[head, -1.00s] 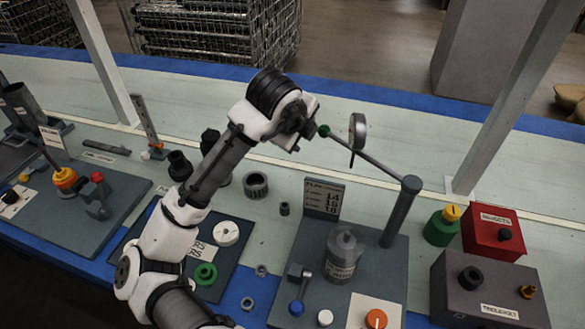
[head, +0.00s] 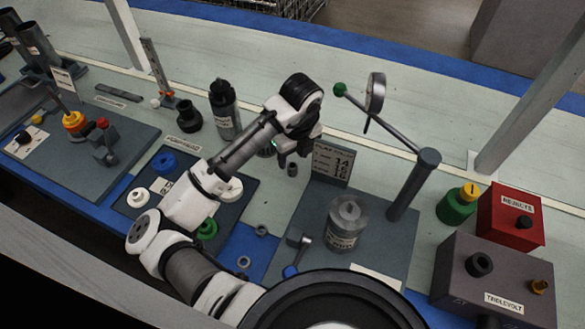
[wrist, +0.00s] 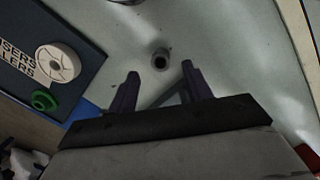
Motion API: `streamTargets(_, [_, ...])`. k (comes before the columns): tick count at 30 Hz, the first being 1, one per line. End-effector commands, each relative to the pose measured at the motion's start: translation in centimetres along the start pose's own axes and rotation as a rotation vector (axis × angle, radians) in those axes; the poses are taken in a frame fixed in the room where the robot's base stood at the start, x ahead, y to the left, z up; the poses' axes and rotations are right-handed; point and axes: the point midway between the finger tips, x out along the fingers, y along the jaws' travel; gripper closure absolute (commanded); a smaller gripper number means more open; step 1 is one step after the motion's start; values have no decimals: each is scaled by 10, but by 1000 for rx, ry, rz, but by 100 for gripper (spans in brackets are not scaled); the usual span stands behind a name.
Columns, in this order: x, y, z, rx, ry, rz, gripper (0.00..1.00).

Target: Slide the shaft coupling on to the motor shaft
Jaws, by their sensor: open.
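A small dark hollow cylinder, apparently the shaft coupling (head: 292,169), stands upright on the pale bench left of the middle plate. In the wrist view the coupling (wrist: 161,60) shows its open bore, just beyond and between my fingertips. My gripper (wrist: 159,78) is open and empty, its two dark fingers apart. In the head view my gripper (head: 285,153) is close above the coupling, not touching as far as I can see. A grey cylindrical body, possibly the motor (head: 345,225), stands on the middle plate (head: 385,255); I cannot make out its shaft clearly.
A small sign (head: 331,160) stands behind the plate. A dark mat (head: 150,205) with coloured rings lies left. Red (head: 510,215) and purple boxes (head: 490,275) stand right.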

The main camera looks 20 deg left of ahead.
Motion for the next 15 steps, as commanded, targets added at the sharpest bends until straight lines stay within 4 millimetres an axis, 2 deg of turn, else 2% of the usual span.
streamTargets(9, [45, 0, 0, -2, 2, 1, 50])
streamTargets(15, [52, 0, 0, -1, 1, 0, 50])
